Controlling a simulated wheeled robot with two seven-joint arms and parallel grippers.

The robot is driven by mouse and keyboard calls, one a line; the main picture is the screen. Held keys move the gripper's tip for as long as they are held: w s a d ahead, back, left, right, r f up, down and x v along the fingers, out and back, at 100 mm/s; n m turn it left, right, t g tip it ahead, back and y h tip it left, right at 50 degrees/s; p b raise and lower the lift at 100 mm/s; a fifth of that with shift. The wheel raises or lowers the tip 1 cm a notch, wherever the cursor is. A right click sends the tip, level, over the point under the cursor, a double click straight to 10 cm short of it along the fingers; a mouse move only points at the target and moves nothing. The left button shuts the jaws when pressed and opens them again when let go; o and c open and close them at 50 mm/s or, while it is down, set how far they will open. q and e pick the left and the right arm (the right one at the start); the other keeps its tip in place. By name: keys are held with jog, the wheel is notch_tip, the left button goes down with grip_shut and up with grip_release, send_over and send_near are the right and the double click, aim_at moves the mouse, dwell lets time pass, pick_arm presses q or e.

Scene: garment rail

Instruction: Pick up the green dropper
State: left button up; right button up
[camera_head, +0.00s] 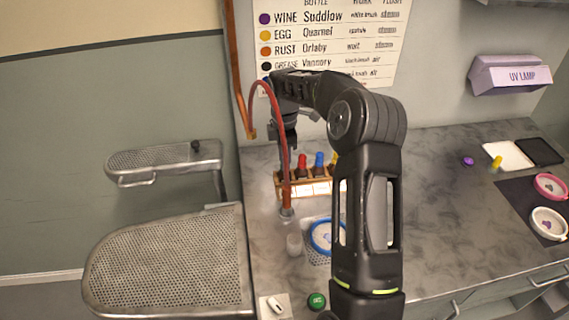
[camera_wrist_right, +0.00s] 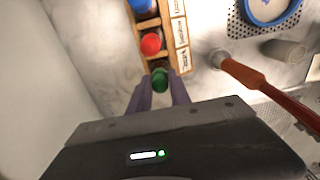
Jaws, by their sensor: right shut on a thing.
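My right gripper (camera_wrist_right: 159,97) reaches down at the near end of the wooden rack (camera_wrist_right: 152,50) in the right wrist view. Its two fingers are closed around the green dropper (camera_wrist_right: 160,78), whose green bulb shows between the tips. Its lower part is hidden, so I cannot tell whether it is still in the rack. In the head view my right gripper (camera_head: 288,138) is at the rack's left end (camera_head: 318,188), and the green dropper is not distinguishable there. My left gripper is not in view.
Red (camera_head: 302,161) and blue (camera_head: 319,159) droppers stand in the rack beside my gripper. A red hose (camera_head: 283,120) drops to the bench close by. A blue-rimmed dish (camera_head: 323,237) and a green round cap (camera_head: 317,301) lie nearer. Perforated trays (camera_head: 170,265) are at left.

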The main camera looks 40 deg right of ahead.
grip_shut()
jog(key=shift+r, duration=0.25)
notch_tip(320, 180, up, 2)
jog(key=shift+r+p, duration=0.1)
jog(key=shift+p, duration=0.95)
notch_tip(320, 180, up, 7)
jog(key=shift+r, duration=0.2)
